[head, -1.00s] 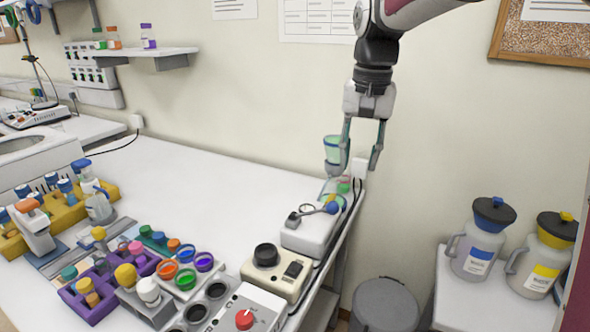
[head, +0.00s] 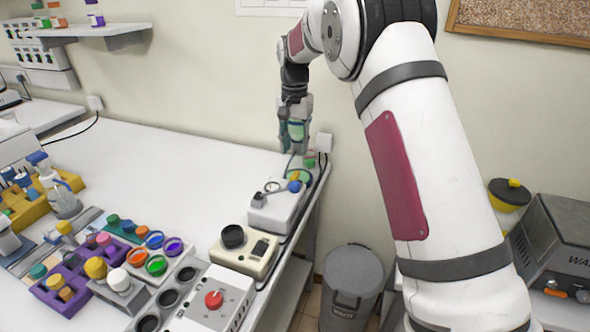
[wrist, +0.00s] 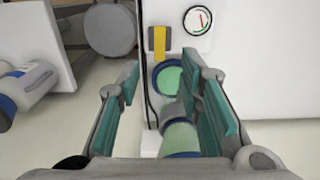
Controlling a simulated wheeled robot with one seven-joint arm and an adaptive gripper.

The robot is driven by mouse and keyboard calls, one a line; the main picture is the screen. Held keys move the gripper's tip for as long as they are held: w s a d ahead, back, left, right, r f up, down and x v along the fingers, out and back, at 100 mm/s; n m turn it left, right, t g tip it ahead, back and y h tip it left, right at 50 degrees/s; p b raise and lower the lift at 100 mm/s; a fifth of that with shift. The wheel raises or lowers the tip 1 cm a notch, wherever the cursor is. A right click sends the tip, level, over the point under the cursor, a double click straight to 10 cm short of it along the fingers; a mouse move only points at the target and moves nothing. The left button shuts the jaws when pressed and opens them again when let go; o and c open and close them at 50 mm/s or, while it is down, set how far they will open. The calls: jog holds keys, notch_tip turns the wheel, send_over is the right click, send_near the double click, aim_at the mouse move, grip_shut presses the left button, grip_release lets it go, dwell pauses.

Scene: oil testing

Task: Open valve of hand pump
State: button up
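The hand pump appears to be the white box unit (head: 272,214) near the right end of the bench, with a dark knob (head: 258,199), a lever with a blue ball end (head: 294,187) and a yellow part (head: 295,175). In the wrist view a white housing (wrist: 183,14) carries a round gauge (wrist: 199,20) and a yellow tab (wrist: 159,41); I cannot tell which part is the valve. My gripper (head: 293,150) is beyond the box, near the wall. In the wrist view my gripper (wrist: 163,75) has its fingers apart. A green cup with a blue rim (wrist: 180,138) shows between them, not visibly clamped.
A beige box with a black knob (head: 245,253) and a grey box with a red knob (head: 205,300) stand nearer on the bench. Dark cables run along its right edge. A grey bin (head: 350,285) stands on the floor. The bench's back middle is clear.

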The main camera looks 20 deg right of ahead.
aim_at(295, 175)
notch_tip(295, 175, down, 9)
jog(key=shift+r+p, duration=0.1)
jog(key=shift+p, duration=0.55)
jog(key=shift+c, duration=0.3)
grip_shut()
